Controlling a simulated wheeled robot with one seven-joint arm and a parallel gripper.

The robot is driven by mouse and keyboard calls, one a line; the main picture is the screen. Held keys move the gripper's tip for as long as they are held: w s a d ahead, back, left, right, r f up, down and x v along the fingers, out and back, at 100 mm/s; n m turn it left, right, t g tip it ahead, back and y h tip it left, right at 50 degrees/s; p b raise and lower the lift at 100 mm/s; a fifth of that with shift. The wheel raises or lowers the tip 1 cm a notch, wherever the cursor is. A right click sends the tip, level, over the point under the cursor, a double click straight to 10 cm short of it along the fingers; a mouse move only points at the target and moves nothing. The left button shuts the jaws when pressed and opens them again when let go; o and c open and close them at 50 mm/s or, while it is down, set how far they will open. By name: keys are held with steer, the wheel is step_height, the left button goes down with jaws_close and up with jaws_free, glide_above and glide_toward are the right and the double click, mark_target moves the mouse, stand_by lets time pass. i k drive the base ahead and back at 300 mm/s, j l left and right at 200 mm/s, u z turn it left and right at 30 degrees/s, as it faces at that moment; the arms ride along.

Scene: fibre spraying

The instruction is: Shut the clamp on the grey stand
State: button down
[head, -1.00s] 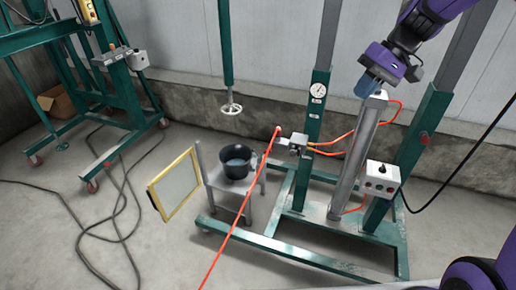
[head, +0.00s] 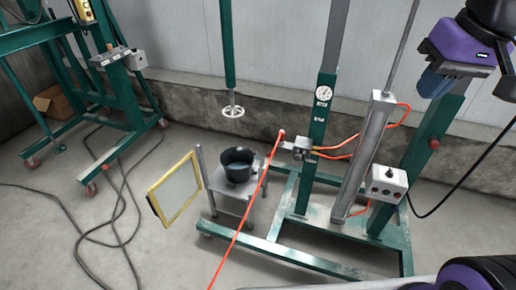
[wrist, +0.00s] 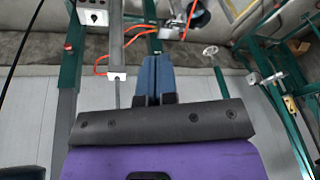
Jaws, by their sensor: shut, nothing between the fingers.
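The small grey stand (head: 228,182) stands left of the green frame and holds a black pot (head: 237,165). A thin grey post (head: 205,175) rises at its left side. I cannot make out a clamp on this stand for certain, nor whether one is open or shut. My gripper (head: 432,84) has blue fingers and is high at the right, apart from the stand. In the wrist view its fingers (wrist: 153,75) are together with nothing between them.
A green frame (head: 318,140) carries a gauge, a grey cylinder (head: 368,150), a valve block (head: 299,147) with orange hoses, and a control box (head: 388,184). A handwheel (head: 231,112) hangs above the pot. A yellow-edged panel (head: 175,187) leans left of the stand. Cables lie on the floor.

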mark_target(268, 155)
steer(key=i+j, duration=0.3)
steer(key=i, duration=0.15)
steer(key=i+j, duration=0.25)
steer(key=i, duration=0.25)
